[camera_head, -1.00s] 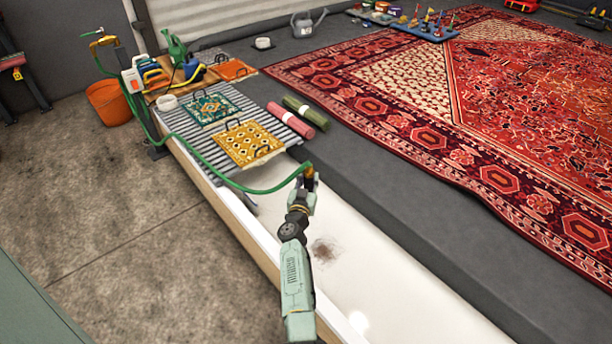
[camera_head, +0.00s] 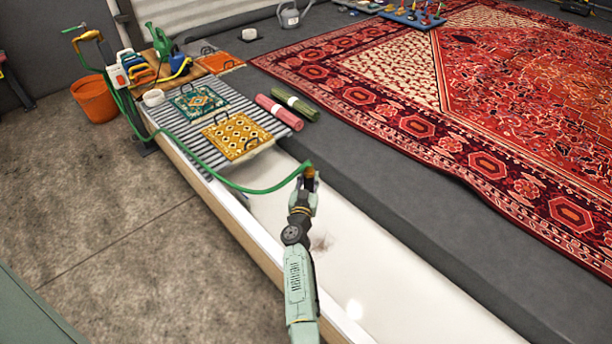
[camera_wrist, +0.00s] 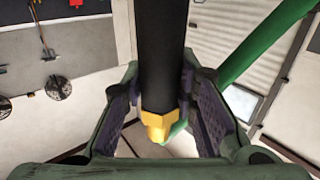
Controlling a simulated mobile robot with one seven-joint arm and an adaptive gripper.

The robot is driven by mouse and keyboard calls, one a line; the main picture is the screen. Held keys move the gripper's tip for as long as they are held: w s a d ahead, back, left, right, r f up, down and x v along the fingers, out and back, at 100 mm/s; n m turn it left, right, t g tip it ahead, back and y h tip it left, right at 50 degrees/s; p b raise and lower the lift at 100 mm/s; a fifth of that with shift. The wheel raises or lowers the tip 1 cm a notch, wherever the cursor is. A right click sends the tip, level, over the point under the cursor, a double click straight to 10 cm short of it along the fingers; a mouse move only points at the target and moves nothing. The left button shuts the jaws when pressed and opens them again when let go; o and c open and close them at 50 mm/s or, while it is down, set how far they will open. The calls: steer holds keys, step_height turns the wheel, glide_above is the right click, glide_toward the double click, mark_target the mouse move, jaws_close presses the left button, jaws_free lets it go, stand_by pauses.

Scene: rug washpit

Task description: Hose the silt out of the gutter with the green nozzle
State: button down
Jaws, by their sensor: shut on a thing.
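My gripper (camera_head: 307,190) is shut on the nozzle over the white gutter (camera_head: 375,265). In the wrist view the nozzle (camera_wrist: 160,70) is a black barrel with a yellow end, upright between the purple-grey pads of my gripper (camera_wrist: 160,115). In the head view only a small dark and orange part of the nozzle (camera_head: 310,181) shows. The green hose (camera_head: 230,184) loops from it back to the tap (camera_head: 88,36). A faint brown silt patch (camera_head: 322,243) lies on the gutter floor just right of my arm, partly beside or behind it. No water jet can be made out.
A slatted grating (camera_head: 180,128) covers the gutter's far end, bearing a teal mat (camera_head: 198,101) and a yellow mat (camera_head: 237,134). Two rolled rugs (camera_head: 280,113) lie beside it. An orange bucket (camera_head: 95,98) stands left; a large red rug (camera_head: 500,110) lies right.

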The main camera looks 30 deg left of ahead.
steer(key=s+d+r+p, duration=0.2)
steer(key=d, duration=0.3)
steer(key=s+d+r+p, duration=0.1)
steer(key=s+d+r, duration=0.1)
steer(key=d, duration=0.4)
steer(key=shift+d+p, duration=0.3)
steer(key=shift+p, duration=0.05)
stand_by(2.0)
steer(key=shift+s, duration=0.1)
stand_by(0.5)
